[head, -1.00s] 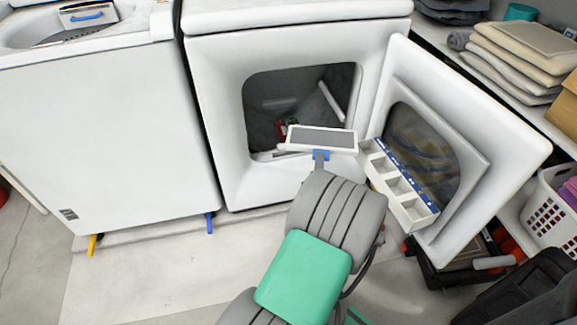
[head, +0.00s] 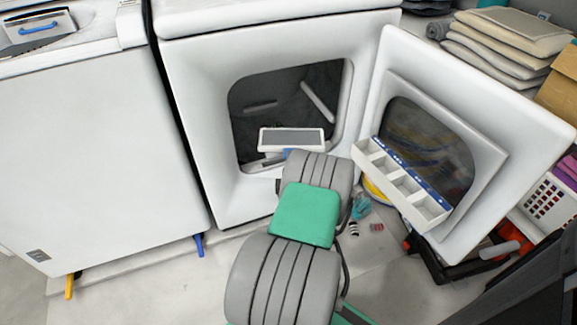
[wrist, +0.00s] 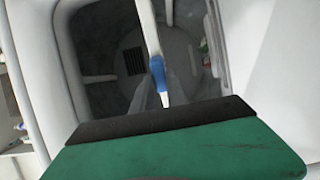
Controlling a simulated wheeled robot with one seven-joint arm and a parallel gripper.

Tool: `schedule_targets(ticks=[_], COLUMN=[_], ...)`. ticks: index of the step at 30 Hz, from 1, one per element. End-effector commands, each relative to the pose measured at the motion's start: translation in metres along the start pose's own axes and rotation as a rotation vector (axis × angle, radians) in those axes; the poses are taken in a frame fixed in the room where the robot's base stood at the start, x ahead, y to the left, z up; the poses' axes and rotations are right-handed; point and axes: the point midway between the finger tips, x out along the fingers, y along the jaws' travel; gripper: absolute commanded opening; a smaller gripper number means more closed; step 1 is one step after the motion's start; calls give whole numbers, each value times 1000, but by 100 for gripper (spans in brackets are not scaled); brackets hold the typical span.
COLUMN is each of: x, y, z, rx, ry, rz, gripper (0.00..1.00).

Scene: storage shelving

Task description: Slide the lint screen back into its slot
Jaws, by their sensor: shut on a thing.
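The lint screen (head: 292,139), a white frame with grey mesh, is held up in front of the dryer's open doorway in the head view. My gripper (head: 297,154) is shut on its blue handle; my arm partly hides the fingers. In the wrist view the screen is nearly edge-on, a thin white strip (wrist: 148,28) above the blue handle (wrist: 157,72), with my gripper's grey fingertips (wrist: 155,88) around the handle. The dryer (head: 205,130) stands open. A pale ledge (head: 262,165) runs along the bottom of its doorway; I cannot make out the slot clearly.
The open dryer door (head: 520,130) stands to the right, with a white compartment tray (head: 405,186) at its inner side, close to my arm. A white washer (head: 90,150) stands left. Small cloth items (head: 362,208) lie on the floor. A laundry basket (head: 545,195) is far right.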

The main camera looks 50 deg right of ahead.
Motion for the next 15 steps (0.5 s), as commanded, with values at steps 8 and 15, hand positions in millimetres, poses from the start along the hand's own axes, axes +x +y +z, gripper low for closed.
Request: schedule_targets(ticks=[8,15], x=[39,67], y=[-21,-57], z=[-1,-2], rx=[0,-1], ry=[-2,-4], rz=[-1,0], gripper=[0,0])
